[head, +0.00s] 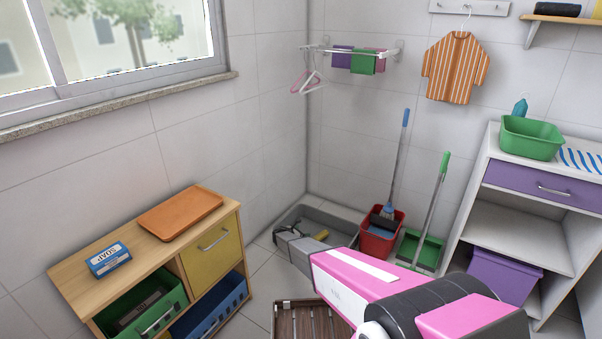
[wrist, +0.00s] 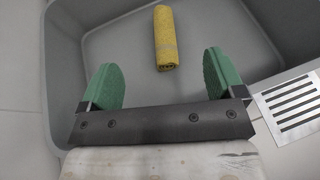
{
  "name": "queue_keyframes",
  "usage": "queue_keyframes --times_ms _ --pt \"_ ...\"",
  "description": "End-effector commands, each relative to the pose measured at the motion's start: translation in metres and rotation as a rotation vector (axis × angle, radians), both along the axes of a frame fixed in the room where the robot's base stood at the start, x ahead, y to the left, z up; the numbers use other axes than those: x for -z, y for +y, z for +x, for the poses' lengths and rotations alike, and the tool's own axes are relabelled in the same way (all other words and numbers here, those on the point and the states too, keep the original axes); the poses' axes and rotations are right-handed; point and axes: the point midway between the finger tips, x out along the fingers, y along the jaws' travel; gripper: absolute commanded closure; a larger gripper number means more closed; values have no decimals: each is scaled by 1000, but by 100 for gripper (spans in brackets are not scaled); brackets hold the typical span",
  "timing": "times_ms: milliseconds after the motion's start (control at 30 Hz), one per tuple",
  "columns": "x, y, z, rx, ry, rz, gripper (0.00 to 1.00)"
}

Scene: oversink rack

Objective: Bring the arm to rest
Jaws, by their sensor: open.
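My gripper (wrist: 158,80) shows in the wrist view with its two green-padded fingers wide apart and nothing between them. It is over the near side of a grey basin (wrist: 65,60). A rolled yellow cloth (wrist: 165,40) lies on the basin floor beyond the fingertips, apart from them. In the head view my pink arm reaches from the lower right to the grey basin (head: 345,213) in the corner.
A wooden cabinet (head: 75,272) with an orange tray (head: 181,213) and a soap box (head: 108,259) stands left. A red bucket (head: 378,243) and green dustpan (head: 428,250) stand right of the basin. A white shelf unit (head: 515,222) is at right. A slatted wooden mat (head: 290,318) lies below my arm.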

Motion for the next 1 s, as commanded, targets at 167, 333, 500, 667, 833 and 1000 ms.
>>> queue_keyframes --times_ms 167,333,500,667,833,1000 --pt "-50 -32 -40 140 -63 134 12" --pt "-124 -79 -113 420 -185 383 12" --pt "-194 -113 -195 740 -318 633 12" --pt "-255 -131 -278 1059 -432 854 12" --pt "-317 -134 -369 1414 -534 1064 12" --pt "-365 -127 -438 1721 -593 1214 12"
